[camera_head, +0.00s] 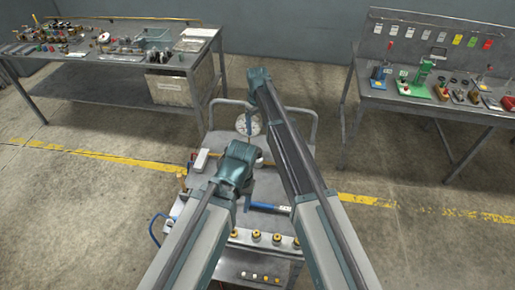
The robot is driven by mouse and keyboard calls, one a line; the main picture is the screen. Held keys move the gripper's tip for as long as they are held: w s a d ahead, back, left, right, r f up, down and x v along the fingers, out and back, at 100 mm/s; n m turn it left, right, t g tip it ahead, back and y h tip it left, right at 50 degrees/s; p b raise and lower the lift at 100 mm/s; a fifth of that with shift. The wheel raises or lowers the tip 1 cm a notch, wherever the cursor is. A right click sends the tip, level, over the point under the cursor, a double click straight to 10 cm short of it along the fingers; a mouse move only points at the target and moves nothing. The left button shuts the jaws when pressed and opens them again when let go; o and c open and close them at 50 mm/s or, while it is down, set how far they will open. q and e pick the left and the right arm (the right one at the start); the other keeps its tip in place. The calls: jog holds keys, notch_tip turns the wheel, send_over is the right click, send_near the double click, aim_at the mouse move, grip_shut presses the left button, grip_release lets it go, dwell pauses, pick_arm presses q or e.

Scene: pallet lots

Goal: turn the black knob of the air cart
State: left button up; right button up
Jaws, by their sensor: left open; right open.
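The air cart (270,185) stands in the middle, a grey cart with a tubular handle frame and a round white gauge (248,124) at its far end. A black knob cannot be told apart at this size; my arms cover part of the cart top. My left gripper (238,165) is over the middle of the cart, open, its fingers mostly hidden behind the teal wrist. My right gripper (258,80) is higher in the picture, towards the cart's far end, open, its fingers also hidden. Neither is seen holding anything.
A blue-handled tool (268,207) lies on the cart top. Several yellow-and-dark fittings (256,236) line its near edge. A blue hose (155,230) hangs on the left. Cluttered benches stand at back left (110,75) and right (405,100). Floor beside the cart is clear.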

aim_at(257, 150)
pick_arm(q)
notch_tip(257, 150, down, 14)
jog(key=b, duration=1.3)
jog(key=shift+r, duration=0.25)
pick_arm(e)
notch_tip(257, 150, down, 14)
jog(key=shift+r, duration=0.2)
jog(key=shift+r, duration=0.1)
grip_shut()
jog(key=m, duration=0.4)
jog(key=shift+m, duration=0.4)
grip_release()
